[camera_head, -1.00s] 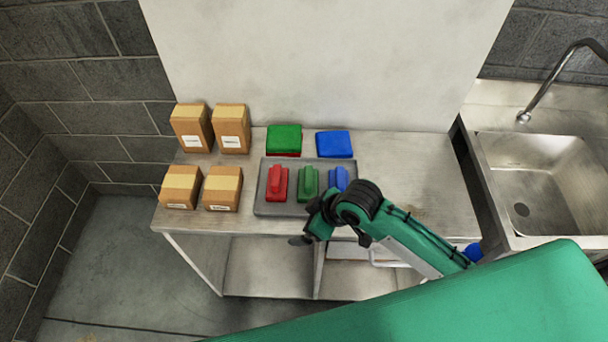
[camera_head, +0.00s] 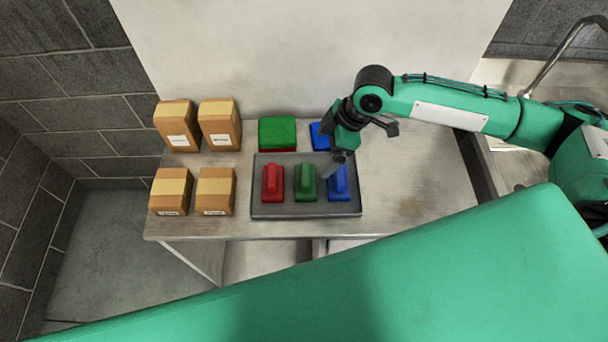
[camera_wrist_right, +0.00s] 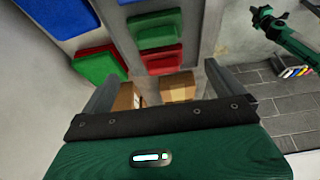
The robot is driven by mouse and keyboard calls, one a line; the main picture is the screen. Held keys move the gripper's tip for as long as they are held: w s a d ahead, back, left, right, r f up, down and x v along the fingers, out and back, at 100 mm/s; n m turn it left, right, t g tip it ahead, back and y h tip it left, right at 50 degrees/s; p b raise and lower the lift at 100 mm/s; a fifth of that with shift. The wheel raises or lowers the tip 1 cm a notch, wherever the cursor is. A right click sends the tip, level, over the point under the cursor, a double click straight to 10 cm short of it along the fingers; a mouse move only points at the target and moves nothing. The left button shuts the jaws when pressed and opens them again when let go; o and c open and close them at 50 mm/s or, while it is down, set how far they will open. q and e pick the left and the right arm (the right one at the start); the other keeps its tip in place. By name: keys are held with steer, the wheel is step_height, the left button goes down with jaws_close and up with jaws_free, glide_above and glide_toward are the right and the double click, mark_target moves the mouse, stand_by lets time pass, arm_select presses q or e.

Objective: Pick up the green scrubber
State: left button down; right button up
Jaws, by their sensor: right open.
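The green scrubber (camera_head: 305,182) stands in the grey tray (camera_head: 275,211), between the red scrubber (camera_head: 272,183) and the blue scrubber (camera_head: 338,182). My right gripper (camera_head: 336,163) is above the tray's right back part, near the blue scrubber and to the right of the green one. In the wrist view, the right gripper (camera_wrist_right: 161,82) has its fingers wide apart with nothing held. The green scrubber (camera_wrist_right: 155,31) shows beyond the fingers there, with the red scrubber (camera_wrist_right: 163,62) nearer. A green arm (camera_wrist_right: 285,35), apparently my left, shows at upper right; its jaws are unclear.
Behind the tray, a green pad (camera_head: 277,131) lies on a red one, and a blue pad (camera_head: 320,137) is partly hidden by my right gripper. Several cardboard boxes (camera_head: 217,192) stand left. The table's right side (camera_head: 415,180) is clear. A wall rises behind.

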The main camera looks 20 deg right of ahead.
mark_target(306, 173)
steer(key=p+x, duration=0.2)
steer(key=x, duration=0.5)
steer(key=shift+a+f, duration=0.25)
steer(key=shift+f, duration=0.1)
steer(key=shift+w+a+f+p, duration=0.1)
steer(key=shift+a+f+p, duration=0.05)
steer(key=shift+f+p, duration=0.25)
steer(key=p+x, duration=0.1)
steer(key=x, duration=0.3)
steer(key=shift+w+f+p, duration=0.1)
steer(key=shift+w+p, duration=0.15)
steer(key=shift+p, duration=0.15)
steer(key=shift+f, duration=0.2)
steer(key=c, duration=1.1)
